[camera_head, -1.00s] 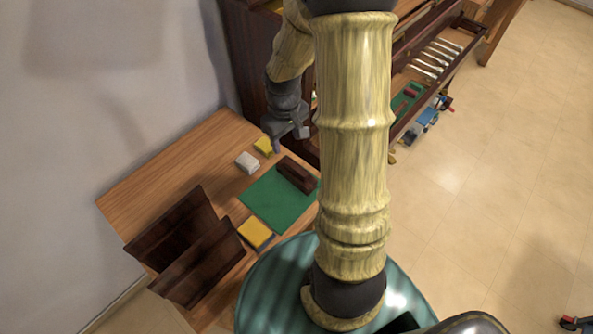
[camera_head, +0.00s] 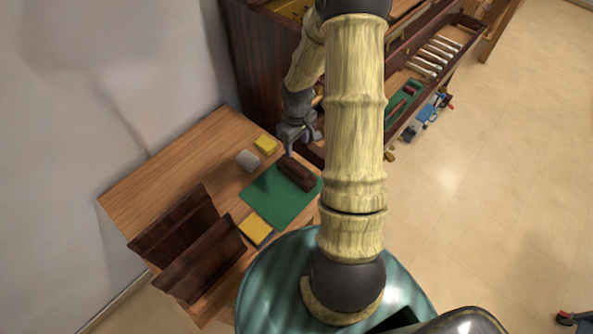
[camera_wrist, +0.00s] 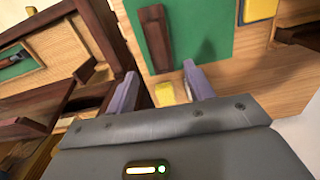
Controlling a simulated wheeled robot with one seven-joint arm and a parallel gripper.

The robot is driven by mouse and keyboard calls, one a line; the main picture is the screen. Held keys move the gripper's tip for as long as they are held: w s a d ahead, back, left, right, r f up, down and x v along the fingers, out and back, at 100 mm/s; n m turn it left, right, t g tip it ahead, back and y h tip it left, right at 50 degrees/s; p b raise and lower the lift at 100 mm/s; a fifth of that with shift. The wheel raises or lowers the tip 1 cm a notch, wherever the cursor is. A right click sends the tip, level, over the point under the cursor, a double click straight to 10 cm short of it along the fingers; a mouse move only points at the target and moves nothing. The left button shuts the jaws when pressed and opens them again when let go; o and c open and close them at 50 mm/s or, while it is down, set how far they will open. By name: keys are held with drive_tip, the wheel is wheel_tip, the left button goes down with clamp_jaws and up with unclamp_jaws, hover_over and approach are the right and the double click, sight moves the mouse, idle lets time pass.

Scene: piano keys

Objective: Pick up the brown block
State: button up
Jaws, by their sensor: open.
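The brown block (camera_head: 297,173) lies on the green mat (camera_head: 277,205) on the wooden table, near the mat's far right edge. It is dark brown and long, with a ridge or second piece along its top. My gripper (camera_head: 301,144) is open and empty, just beyond the block in the head view and above the table. In the wrist view the block (camera_wrist: 156,38) shows upper left of centre, ahead of my gripper's two purple-grey fingers (camera_wrist: 160,88). The fingers are apart from it.
A yellow block (camera_head: 265,144) and a grey block (camera_head: 248,160) stand near the mat. A yellow-topped block (camera_head: 256,230) is at its near corner. A dark wooden rack (camera_head: 190,245) stands at left. The piano cabinet (camera_head: 262,70) borders the table's far side.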

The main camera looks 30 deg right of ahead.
hover_over(296, 164)
drive_tip(key=s, duration=0.1)
wheel_tip(296, 164, down, 7)
drive_tip(key=shift+a+f+p, duration=0.1)
drive_tip(key=shift+a+p, duration=0.05)
drive_tip(key=shift+p, duration=0.25)
drive_tip(key=shift+w+f+p, duration=0.2)
drive_tip(key=shift+f+p, duration=0.25)
drive_tip(key=shift+f, duration=0.5)
drive_tip(key=shift+w+f+p, duration=0.2)
drive_tip(key=shift+f+p, duration=0.25)
drive_tip(key=shift+f, duration=1.15)
clamp_jaws()
